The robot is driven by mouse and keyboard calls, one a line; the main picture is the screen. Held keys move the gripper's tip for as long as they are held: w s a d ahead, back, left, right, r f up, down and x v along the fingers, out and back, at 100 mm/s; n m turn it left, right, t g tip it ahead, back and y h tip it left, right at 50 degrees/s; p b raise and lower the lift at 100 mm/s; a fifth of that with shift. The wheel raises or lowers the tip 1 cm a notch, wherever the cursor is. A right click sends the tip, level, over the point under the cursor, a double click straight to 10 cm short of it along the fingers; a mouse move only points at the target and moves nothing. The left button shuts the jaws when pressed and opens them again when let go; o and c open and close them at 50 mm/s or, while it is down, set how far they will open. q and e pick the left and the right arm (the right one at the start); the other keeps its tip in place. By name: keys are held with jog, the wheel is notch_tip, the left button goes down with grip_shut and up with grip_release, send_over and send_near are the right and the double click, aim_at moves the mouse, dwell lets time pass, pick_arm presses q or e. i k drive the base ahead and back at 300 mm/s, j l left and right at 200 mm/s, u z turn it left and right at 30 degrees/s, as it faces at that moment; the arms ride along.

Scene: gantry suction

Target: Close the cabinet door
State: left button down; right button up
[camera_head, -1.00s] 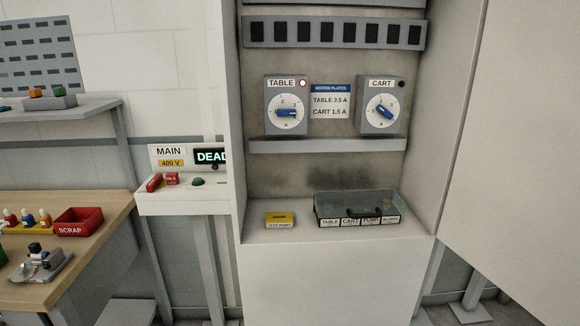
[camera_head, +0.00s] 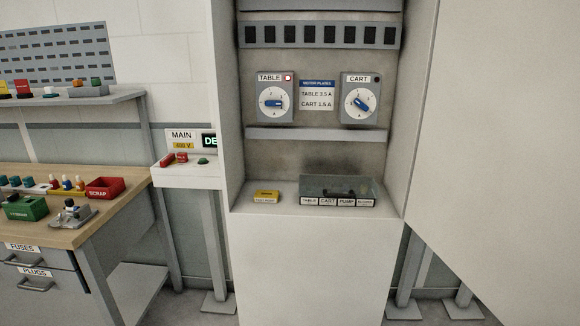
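The cabinet (camera_head: 310,265) stands open in the middle of the view, its inside in plain sight. Its door (camera_head: 505,130) is a large pale panel on the right, swung wide open toward me. Inside are a TABLE dial box (camera_head: 283,115) and a CART dial box (camera_head: 352,114), with a blue and white motor plate label (camera_head: 317,96) between them. A yellow block (camera_head: 266,196) and a clear-walled tray (camera_head: 312,202) with labelled compartments sit on the cabinet floor. Neither of my grippers is in view.
A MAIN switch box (camera_head: 181,176) on a stand is left of the cabinet, its display partly hidden by the cabinet side. A wooden workbench (camera_head: 88,232) with a red SCRAP bin (camera_head: 105,187) and drawers stands at left. A shelf (camera_head: 60,103) hangs above it.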

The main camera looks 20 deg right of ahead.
aim_at(494, 193)
jog(key=k+l+u, duration=0.1)
jog(key=k+l, duration=0.5)
jog(key=l, duration=0.15)
jog(key=k+l, duration=0.15)
jog(key=l, duration=0.15)
jog(key=k+l+u, duration=0.1)
jog(key=l, duration=0.2)
jog(key=k+l, duration=0.15)
jog(key=l, duration=0.15)
jog(key=k+l, duration=0.1)
jog(key=l, duration=0.55)
jog(key=k+l+u, duration=0.1)
jog(key=l, duration=0.6)
jog(key=k+l, duration=0.1)
jog(key=l, duration=0.35)
jog(key=k+l, duration=0.1)
jog(key=l, duration=0.3)
jog(key=l+u, duration=0.25)
jog(key=j, duration=0.1)
